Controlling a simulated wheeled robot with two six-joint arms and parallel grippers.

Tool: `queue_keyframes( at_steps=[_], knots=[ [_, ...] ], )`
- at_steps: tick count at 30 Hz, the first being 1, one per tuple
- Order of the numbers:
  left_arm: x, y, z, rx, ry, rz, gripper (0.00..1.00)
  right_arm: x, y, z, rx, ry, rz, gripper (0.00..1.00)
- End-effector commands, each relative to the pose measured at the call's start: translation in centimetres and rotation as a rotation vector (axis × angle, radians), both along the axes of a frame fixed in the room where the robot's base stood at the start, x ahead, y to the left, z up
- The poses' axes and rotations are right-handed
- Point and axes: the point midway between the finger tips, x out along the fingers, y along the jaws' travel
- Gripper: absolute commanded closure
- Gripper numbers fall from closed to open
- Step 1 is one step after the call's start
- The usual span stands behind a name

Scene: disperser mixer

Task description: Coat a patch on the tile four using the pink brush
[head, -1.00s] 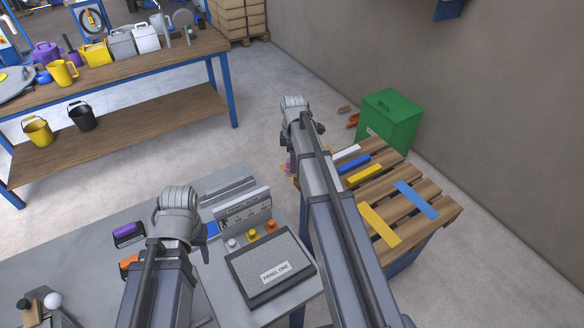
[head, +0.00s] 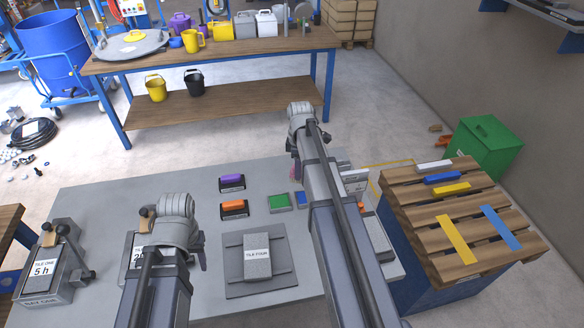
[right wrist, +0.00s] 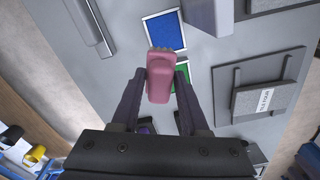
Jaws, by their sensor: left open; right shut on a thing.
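The pink brush (right wrist: 160,78) is held between the fingers of my right gripper (right wrist: 160,92), its bristle end pointing up in the right wrist view. In the head view a bit of pink (head: 293,172) shows beside my right wrist. Tile four (head: 257,257) is a grey slab with a white label, lying on a dark grey board (head: 233,270). It also shows in the right wrist view (right wrist: 258,98), to the right of the brush and apart from it. My left gripper (head: 180,225) is open above the table, left of tile four. Its fingertips are largely hidden by its wrist.
Green (head: 279,202) and blue (head: 300,199) pads lie behind tile four. Purple (head: 232,182) and orange (head: 234,208) blocks sit to their left. The tile one stand (head: 42,277) is at far left, and a pallet (head: 470,215) with coloured strips is at right.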

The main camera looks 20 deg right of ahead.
Motion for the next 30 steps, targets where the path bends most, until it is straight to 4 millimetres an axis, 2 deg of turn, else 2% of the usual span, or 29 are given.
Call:
queue_keyframes(
  at_steps=[3, 10, 20, 30],
  knots=[
    [0.0, 0.0, -0.5, 0.000, 0.000, 0.000, 0.50, -1.5, -1.7, -0.5, 0.000, 0.000, -0.105, 1.00],
    [0.0, 0.0, -0.7, 0.000, 0.000, 0.000, 0.50, -2.6, -3.2, -0.7, 0.000, 0.000, -0.203, 1.00],
    [0.0, 0.0, -0.9, 0.000, 0.000, 0.000, 0.50, -2.7, -3.4, -0.9, 0.000, 0.000, -0.222, 1.00],
    [0.0, 0.0, -3.2, 0.000, 0.000, 0.000, 0.50, -2.7, -3.4, -3.2, 0.000, 0.000, -0.220, 1.00]
  ],
)
